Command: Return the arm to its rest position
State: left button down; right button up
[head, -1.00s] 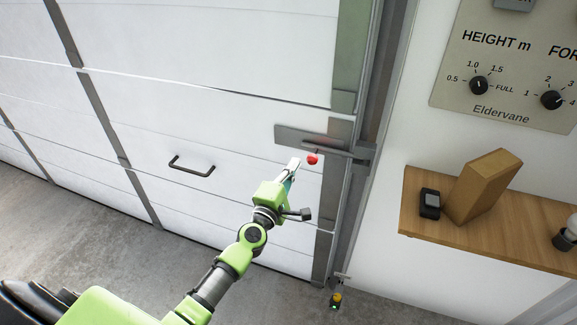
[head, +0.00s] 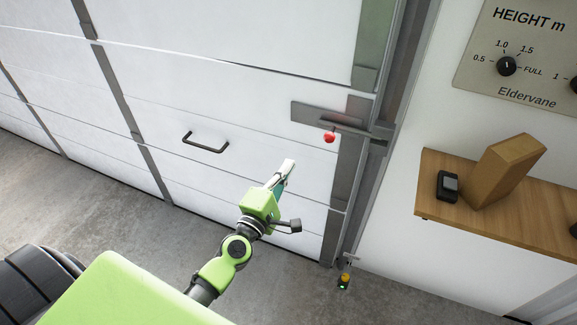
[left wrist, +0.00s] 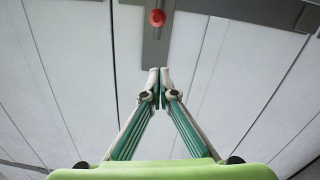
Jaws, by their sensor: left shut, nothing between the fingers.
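My left gripper (head: 286,170) is shut and empty in front of the white garage door (head: 240,105). It is below and to the left of the latch's red knob (head: 329,137) in the head view, apart from it. In the left wrist view its fingertips (left wrist: 159,72) meet, with the red knob (left wrist: 157,18) beyond them on the grey latch plate (head: 318,114). My left arm reaches in from the bottom of the head view. My right gripper is not in view.
A dark door handle (head: 205,143) is left of the gripper. A wooden shelf (head: 440,212) at the right holds a brown block (head: 505,170) and a small black device (head: 447,186). A sensor with a yellow top (head: 344,281) sits low by the door frame. Concrete floor (head: 90,215) is clear at left.

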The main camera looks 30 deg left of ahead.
pick_arm(q)
jog(key=shift+a, duration=0.1)
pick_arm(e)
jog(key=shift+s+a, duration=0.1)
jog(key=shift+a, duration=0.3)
pick_arm(q)
jog(key=shift+f, duration=0.1)
jog(key=s+d+f+m+g+h, duration=0.1)
jog(key=s+f+m+g, duration=0.3)
jog(key=f, duration=0.8)
jog(key=s+d+f+m+g, duration=0.2)
jog(key=s+f+m, duration=0.3)
jog(key=f, duration=0.8)
jog(key=s+d+f+m+g+h, duration=0.1)
jog(key=s+f+m+g, duration=0.2)
jog(key=s+f, duration=0.65)
jog(key=s+f+m+g, duration=0.3)
jog(key=s+f, duration=0.3)
jog(key=s, duration=0.3)
jog(key=s+a+f+m+g+y, duration=0.1)
jog(key=s+f+m+g, duration=0.1)
jog(key=s+f+m, duration=0.2)
jog(key=s+f+m+g, duration=0.3)
jog(key=s+f, duration=0.7)
jog(key=s, duration=0.6)
jog(key=shift+s+a+m+g+y, duration=0.25)
jog(key=shift+a+m+g+y, duration=0.05)
jog(key=shift+a+m, duration=0.1)
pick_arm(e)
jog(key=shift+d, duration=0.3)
